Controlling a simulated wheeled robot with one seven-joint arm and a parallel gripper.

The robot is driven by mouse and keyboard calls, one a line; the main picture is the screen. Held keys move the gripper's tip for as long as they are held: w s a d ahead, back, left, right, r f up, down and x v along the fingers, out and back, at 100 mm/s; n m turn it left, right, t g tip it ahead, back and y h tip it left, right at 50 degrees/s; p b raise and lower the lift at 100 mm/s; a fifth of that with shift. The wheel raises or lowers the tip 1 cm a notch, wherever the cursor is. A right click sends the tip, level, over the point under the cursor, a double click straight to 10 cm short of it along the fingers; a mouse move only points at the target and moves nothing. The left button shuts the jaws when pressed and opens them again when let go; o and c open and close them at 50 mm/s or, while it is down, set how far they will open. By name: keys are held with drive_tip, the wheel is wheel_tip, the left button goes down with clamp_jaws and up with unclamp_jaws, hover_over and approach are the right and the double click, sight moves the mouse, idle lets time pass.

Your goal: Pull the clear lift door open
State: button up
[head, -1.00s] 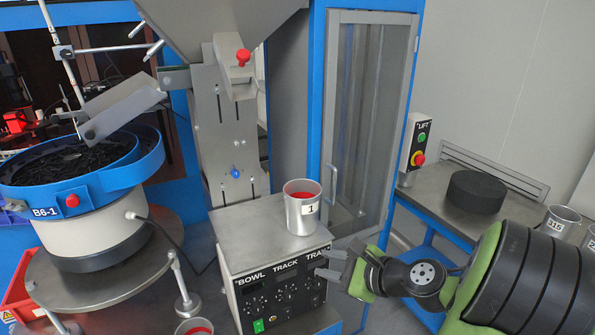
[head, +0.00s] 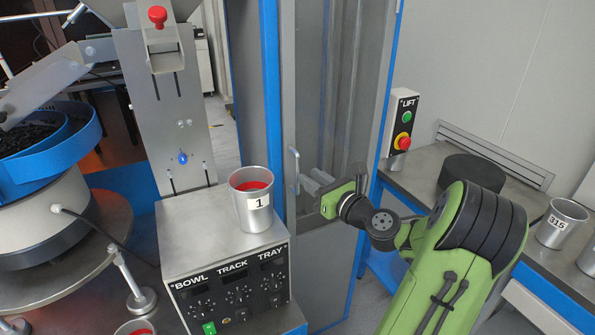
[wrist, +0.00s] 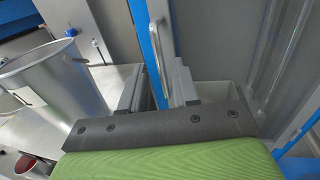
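The clear lift door (head: 335,95) is a tall see-through panel in a grey frame on the blue-edged lift cabinet, and it looks closed. Its upright metal handle (head: 294,170) is on the door's left side. My gripper (head: 305,183) is at the handle's lower part, just right of it, with its fingers pointing left. In the wrist view the two grey fingers (wrist: 164,75) are apart, and the handle (wrist: 173,45) lines up with the gap between them. I cannot tell whether the fingers reach around the bar. Nothing is gripped.
A metal cup marked 1 (head: 254,213) stands on the control box (head: 225,275), close left of the handle; the cup also shows in the wrist view (wrist: 55,90). The LIFT button box (head: 402,120) and a side table with a black disc (head: 470,173) are at the right.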

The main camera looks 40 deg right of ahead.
sight(299, 170)
drive_tip(key=w, duration=0.6)
drive_tip(key=shift+w+d, duration=0.1)
drive_tip(key=shift+d, duration=0.15)
clamp_jaws()
